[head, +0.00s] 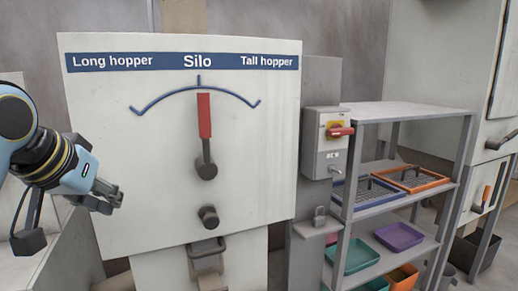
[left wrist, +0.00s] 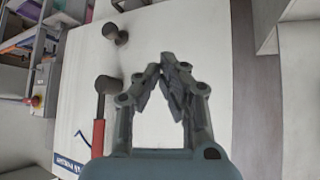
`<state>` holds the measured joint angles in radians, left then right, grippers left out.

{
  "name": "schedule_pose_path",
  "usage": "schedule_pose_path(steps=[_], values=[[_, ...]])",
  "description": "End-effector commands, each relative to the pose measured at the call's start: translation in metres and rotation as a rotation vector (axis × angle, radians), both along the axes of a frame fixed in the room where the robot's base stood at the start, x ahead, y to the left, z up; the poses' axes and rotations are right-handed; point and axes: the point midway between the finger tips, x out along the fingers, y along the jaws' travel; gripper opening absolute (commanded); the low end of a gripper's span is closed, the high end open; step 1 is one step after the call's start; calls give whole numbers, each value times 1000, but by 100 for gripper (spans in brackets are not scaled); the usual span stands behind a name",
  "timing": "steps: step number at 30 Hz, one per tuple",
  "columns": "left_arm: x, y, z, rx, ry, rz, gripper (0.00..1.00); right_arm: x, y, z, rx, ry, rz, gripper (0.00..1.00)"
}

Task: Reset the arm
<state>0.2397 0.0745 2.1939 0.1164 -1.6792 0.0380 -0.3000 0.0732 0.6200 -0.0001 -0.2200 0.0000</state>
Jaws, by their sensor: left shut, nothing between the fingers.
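My left arm comes in from the left in the head view. Its gripper (head: 108,196) is in front of the left part of the white silo panel (head: 250,200), shut and empty. The left wrist view shows the same gripper (left wrist: 174,62) with its fingertips together and nothing between them, the panel behind it. The panel's lever with a red handle (head: 205,115) points straight up toward the Silo label. It also shows in the left wrist view (left wrist: 99,130), apart from the fingers. A dark knob (head: 208,217) sits below the lever. My right gripper is not in view.
Right of the panel, a grey post carries a switch box (head: 322,160) with a red handle. A grey shelf rack (head: 400,112) holds wire-bottomed trays and coloured bins, including a purple bin (head: 399,237). A metal latch (head: 206,250) sits below the knob.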

Motion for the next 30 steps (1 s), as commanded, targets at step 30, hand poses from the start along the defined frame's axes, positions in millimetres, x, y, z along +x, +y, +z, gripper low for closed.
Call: schedule_pose_path(steps=[30], values=[[-256,37,-315,149,477,2,0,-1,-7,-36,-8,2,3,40]])
